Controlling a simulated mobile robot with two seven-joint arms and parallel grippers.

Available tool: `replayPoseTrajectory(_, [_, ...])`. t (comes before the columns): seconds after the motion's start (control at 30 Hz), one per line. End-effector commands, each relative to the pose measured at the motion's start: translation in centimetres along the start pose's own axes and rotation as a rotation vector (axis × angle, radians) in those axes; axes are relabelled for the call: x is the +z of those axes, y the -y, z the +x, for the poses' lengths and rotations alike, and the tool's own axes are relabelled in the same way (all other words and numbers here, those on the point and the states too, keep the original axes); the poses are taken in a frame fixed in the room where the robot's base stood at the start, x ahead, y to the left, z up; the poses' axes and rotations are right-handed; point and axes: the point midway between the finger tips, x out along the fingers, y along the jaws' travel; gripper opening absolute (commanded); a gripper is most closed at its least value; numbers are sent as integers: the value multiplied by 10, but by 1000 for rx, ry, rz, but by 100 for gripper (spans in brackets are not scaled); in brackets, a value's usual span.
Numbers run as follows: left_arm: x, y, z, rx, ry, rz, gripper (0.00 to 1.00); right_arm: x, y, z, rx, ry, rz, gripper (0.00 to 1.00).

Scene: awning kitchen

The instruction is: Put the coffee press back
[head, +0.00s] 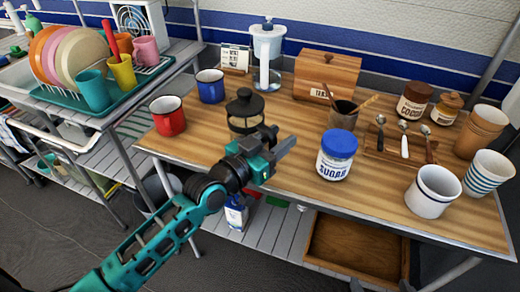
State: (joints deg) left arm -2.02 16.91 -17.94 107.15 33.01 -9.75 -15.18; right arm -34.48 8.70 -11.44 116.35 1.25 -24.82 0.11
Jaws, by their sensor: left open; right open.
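The coffee press (244,101), black with a domed lid and knob, stands upright on the wooden counter (205,140), left of centre. My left gripper (284,148) is open, in front of and to the right of the press's base, pointing right. My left wrist hides part of the press's lower side, so I cannot tell whether they touch. Nothing shows between the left fingers. Two dark tips at the bottom edge look like my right gripper (381,287), open and empty, below the drawer; the rest of it is cut off.
A red mug (168,116) and a blue mug (210,86) stand left of the press. A water filter (267,50), wooden bread box (326,77) and brown utensil pot (341,118) stand behind. A sugar jar (337,155) is to the right. An open drawer (357,247) hangs below.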

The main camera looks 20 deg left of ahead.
Motion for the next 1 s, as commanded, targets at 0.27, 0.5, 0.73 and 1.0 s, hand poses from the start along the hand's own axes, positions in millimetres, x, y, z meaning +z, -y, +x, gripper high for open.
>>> replayPoseTrajectory(0.27, [2,0,-52,1,8,3,42,3,0,-3,6,10,9,100])
replayPoseTrajectory(0.5, [2,0,-94,0,6,1,42,4,-1,-3,8,13,9,100])
replayPoseTrajectory(0.73, [2,0,-113,0,5,0,42,3,-1,-4,9,11,7,100])
replayPoseTrajectory(1.0, [96,-20,-142,-97,311,-22,42,1,-3,-3,10,6,2,100])
